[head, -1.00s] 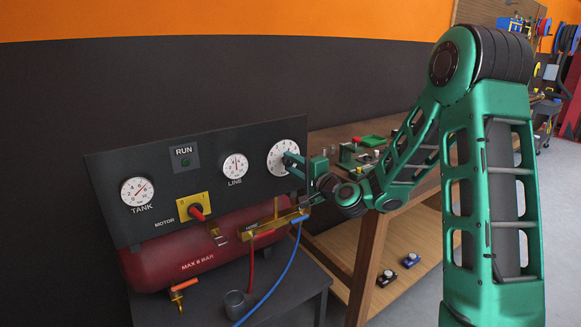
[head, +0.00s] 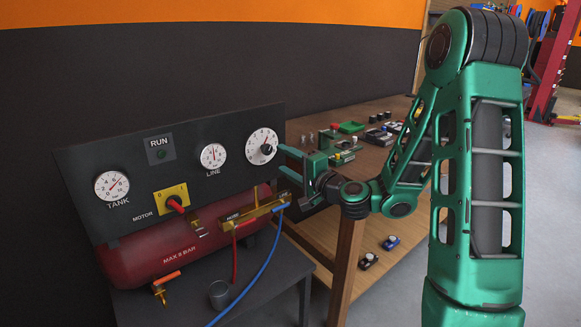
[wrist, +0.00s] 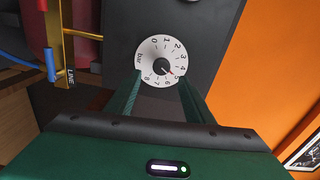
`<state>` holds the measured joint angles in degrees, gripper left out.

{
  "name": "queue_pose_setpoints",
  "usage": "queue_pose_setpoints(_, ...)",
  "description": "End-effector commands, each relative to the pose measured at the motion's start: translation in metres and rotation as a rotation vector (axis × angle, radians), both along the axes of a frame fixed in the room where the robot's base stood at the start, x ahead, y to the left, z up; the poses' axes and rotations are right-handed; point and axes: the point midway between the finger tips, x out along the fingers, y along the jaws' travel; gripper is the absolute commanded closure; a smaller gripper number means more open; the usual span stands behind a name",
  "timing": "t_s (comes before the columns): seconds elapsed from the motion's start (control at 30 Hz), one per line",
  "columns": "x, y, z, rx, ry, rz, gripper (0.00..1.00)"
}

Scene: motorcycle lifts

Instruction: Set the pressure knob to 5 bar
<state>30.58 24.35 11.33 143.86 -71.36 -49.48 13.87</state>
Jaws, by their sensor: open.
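The pressure knob (head: 267,149) is a small black knob on a round white dial (head: 254,139), at the right end of the dark panel. In the wrist view the knob (wrist: 160,66) sits at the centre of the dial, which is marked from 0 to 8 bar. Its red pointer mark appears to point at or very close to the 5. My gripper (head: 284,160) is open and empty, just right of the knob and apart from it. In the wrist view its two fingers (wrist: 160,82) stand either side of the dial's lower part, with nothing between them.
The panel also bears the LINE gauge (head: 213,156), the TANK gauge (head: 112,186), the RUN lamp (head: 160,155) and the red motor switch (head: 176,205). Below are the red tank (head: 170,250), brass manifold and hoses. A wooden workbench (head: 376,158) stands right, behind my arm.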

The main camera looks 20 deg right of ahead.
Motion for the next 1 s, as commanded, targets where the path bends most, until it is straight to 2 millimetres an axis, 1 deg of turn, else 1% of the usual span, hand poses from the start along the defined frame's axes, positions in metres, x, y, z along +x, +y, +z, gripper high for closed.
queue_pose_setpoints(0.03, -0.008, -0.005, -0.001, 0.002, 0.002, -0.005, 0.52)
queue_pose_setpoints(0.4, -0.026, -0.010, -0.001, 0.000, 0.002, -0.003, 0.52)
queue_pose_setpoints(0.63, -0.029, -0.010, 0.000, 0.001, 0.001, -0.001, 0.52)
queue_pose_setpoints(1.0, -0.029, -0.010, 0.000, 0.000, 0.001, -0.001, 0.52)
